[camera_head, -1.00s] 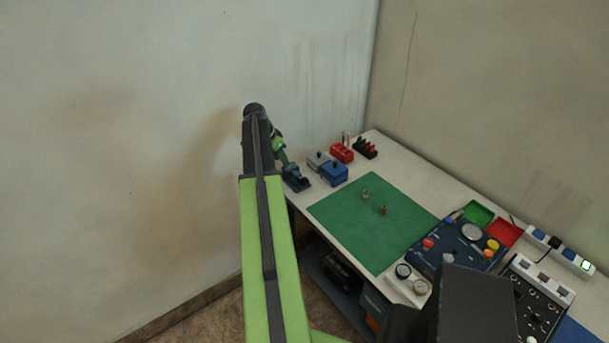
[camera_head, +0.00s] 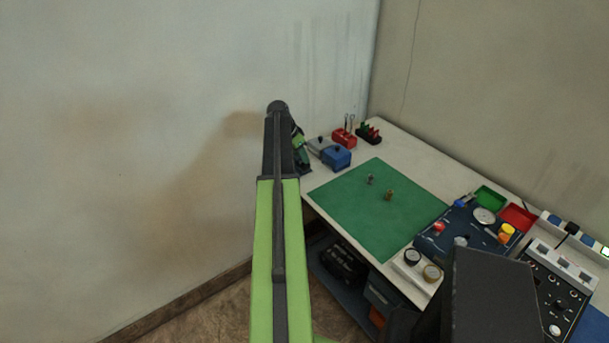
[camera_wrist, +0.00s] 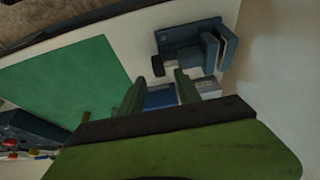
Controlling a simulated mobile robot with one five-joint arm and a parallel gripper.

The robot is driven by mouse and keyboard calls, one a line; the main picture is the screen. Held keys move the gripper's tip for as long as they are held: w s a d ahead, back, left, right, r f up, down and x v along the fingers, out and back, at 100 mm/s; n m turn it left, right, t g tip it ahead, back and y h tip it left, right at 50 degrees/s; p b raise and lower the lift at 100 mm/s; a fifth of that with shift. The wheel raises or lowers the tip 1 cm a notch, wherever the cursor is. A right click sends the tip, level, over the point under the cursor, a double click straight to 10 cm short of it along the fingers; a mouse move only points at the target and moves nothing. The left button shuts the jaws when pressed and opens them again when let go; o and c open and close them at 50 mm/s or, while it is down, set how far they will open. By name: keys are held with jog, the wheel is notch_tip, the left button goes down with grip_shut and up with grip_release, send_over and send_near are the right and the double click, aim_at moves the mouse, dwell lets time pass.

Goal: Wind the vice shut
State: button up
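The vice (camera_wrist: 182,36) is blue-grey and sits on the bench near its edge in the wrist view. Its two upright jaws (camera_wrist: 229,52) stand with a narrow gap between them. A dark round handle end (camera_wrist: 157,66) shows on its near left side. In the head view my arm hides most or all of the vice. My gripper (camera_wrist: 160,84) is open in the wrist view, with two green fingers apart and nothing held. Its fingertips point towards the vice and appear close to the handle end, without clear contact. In the head view my gripper (camera_head: 301,150) is partly hidden behind my arm.
A blue box (camera_head: 336,157) and a grey box (camera_head: 319,145) stand beside the vice area. A red holder (camera_head: 343,138) and a dark rack (camera_head: 368,134) are behind. The green mat (camera_head: 345,205) carries two small pieces. Walls close off the left and back.

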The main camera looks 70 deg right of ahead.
aim_at(305, 166)
jog(key=b+x, duration=0.3)
jog(key=x, duration=0.2)
jog(key=shift+d+f, duration=0.15)
jog(key=shift+f, duration=0.1)
jog(key=shift+r, duration=0.1)
jog(key=shift+c, duration=0.4)
grip_shut()
